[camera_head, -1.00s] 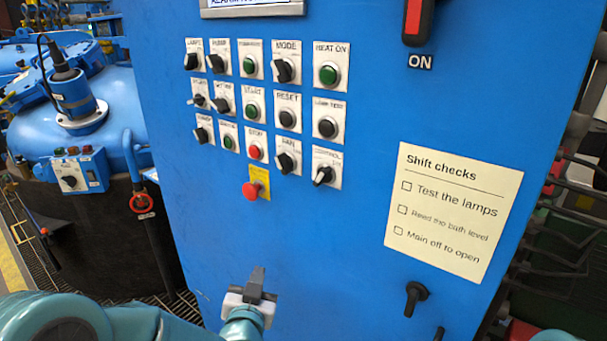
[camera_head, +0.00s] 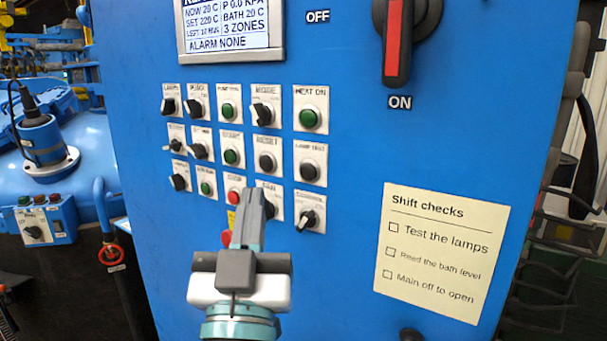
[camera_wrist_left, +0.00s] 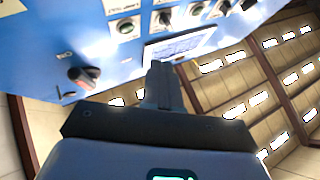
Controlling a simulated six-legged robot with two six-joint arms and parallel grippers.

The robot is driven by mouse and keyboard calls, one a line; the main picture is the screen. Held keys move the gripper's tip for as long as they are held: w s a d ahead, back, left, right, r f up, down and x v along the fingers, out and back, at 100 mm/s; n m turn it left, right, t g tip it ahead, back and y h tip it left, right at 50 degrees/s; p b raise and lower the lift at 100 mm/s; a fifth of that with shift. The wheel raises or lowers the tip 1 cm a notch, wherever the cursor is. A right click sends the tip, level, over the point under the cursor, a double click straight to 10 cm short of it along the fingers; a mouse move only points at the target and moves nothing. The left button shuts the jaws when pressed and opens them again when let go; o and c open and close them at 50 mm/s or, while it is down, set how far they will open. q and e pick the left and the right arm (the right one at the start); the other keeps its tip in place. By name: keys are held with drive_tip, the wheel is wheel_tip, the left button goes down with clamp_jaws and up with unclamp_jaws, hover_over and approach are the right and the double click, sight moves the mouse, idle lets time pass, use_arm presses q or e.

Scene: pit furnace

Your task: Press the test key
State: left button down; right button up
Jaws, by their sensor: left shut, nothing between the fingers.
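The lamp test key (camera_head: 308,172) is a round black button on a small white plate, in the right column of the blue panel, under the green heat-on button (camera_head: 309,118). Its label is small and blurred. My left gripper (camera_head: 254,198) is shut and empty, fingers pointing up in the head view. It is below and left of the key and overlaps part of the fan switch plate; I cannot tell its gap to the panel. In the left wrist view its fingers (camera_wrist_left: 161,82) show against the panel edge. My right gripper is not in view.
A black reset button (camera_head: 266,163) and a control knob (camera_head: 306,220) sit beside the key. A red emergency button (camera_head: 228,238) is partly behind my gripper. A display (camera_head: 231,28) and a red-handled main switch (camera_head: 397,45) are above. A paper note (camera_head: 442,250) is at right.

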sight(308, 172)
use_arm(q)
drive_tip(key=shift+w, duration=0.1)
drive_tip(key=shift+w+d+p, duration=0.5)
drive_tip(key=shift+w+d, duration=0.35)
drive_tip(key=shift+w, duration=0.3)
drive_tip(key=shift+w+d+p, duration=0.55)
drive_tip(key=shift+w+d, duration=0.3)
drive_tip(key=shift+w, duration=0.35)
drive_tip(key=shift+w+d+p, duration=0.5)
drive_tip(key=shift+w+d, duration=0.35)
drive_tip(key=shift+w, duration=0.3)
drive_tip(key=shift+w+f, duration=0.1)
drive_tip(key=shift+w+d, duration=0.3)
